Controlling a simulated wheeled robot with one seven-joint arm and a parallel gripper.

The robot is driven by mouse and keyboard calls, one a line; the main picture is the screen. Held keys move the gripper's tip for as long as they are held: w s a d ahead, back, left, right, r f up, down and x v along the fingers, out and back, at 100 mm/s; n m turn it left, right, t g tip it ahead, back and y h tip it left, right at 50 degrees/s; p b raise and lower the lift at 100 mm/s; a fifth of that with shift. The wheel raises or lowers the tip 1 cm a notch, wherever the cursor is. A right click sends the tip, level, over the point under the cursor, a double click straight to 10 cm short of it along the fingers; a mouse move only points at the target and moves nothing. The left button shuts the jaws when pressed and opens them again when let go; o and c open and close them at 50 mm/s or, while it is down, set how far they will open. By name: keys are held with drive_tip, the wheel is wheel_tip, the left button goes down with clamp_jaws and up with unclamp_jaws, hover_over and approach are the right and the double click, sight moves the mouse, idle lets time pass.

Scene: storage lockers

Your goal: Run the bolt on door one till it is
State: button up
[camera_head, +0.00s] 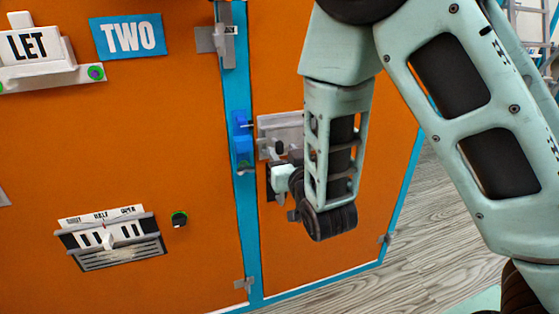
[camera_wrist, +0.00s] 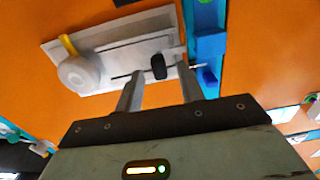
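The bolt plate (camera_head: 283,122) is a grey metal plate on the right-hand orange door; no "ONE" label shows. In the wrist view the plate (camera_wrist: 115,52) carries a slot with a black knob (camera_wrist: 158,66) near its blue-post end. A thin dark rod runs from there toward the blue keeper (camera_wrist: 207,47), which also shows on the post in the head view (camera_head: 242,142). My gripper (camera_wrist: 160,73) is open, its two fingertips on either side of the knob; contact cannot be told. In the head view my gripper (camera_head: 283,178) is at the plate, partly hidden by my arm.
A round grey knob (camera_wrist: 78,72) with a yellow tab sits on the plate's other end. The left door bears a blue "TWO" sign (camera_head: 127,36), a grey latch (camera_head: 214,39) and a vent panel with a slider (camera_head: 110,238). Wooden floor (camera_head: 400,260) is free at the right.

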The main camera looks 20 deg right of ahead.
sight(280, 149)
drive_tip(key=shift+w+f+b, duration=0.15)
drive_tip(key=shift+w+b, duration=0.15)
drive_tip(key=shift+b, duration=0.1)
drive_tip(key=shift+w+r, duration=0.2)
drive_tip(key=shift+w, duration=1.25)
clamp_jaws()
